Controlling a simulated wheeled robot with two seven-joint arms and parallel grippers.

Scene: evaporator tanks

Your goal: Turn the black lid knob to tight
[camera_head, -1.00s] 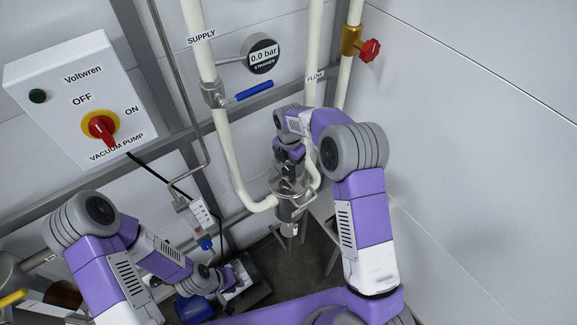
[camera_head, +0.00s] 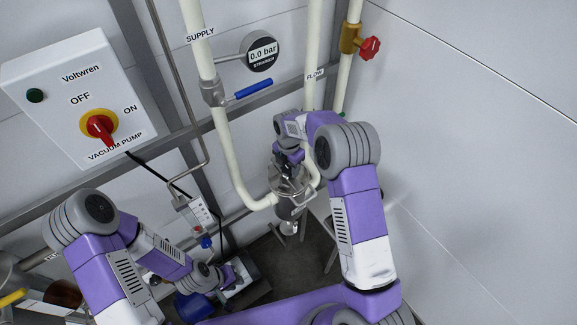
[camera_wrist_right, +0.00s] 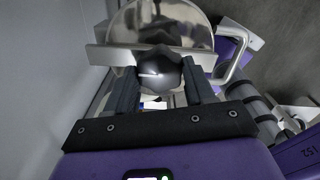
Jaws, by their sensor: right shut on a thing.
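The black lid knob (camera_wrist_right: 160,74) sits on top of a shiny metal lid (camera_wrist_right: 155,18) in the right wrist view. My right gripper (camera_wrist_right: 161,82) is shut on the knob, one finger on each side of it. A flat metal bar crosses under the knob. In the head view the metal strainer body (camera_head: 289,207) stands below my right gripper (camera_head: 289,172), which largely hides the knob. Any tight marking is not legible. My left gripper (camera_head: 236,282) is low at the left, away from the lid; its jaws are too small to read.
The supply pipe (camera_head: 233,170) curves into the strainer from the left, with a blue-handled valve (camera_head: 253,89) above. A gauge (camera_head: 262,52) reads 0.0 bar. A red valve knob (camera_head: 369,48) is at upper right. The vacuum pump switch box (camera_head: 75,95) is at left. The right wall is bare.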

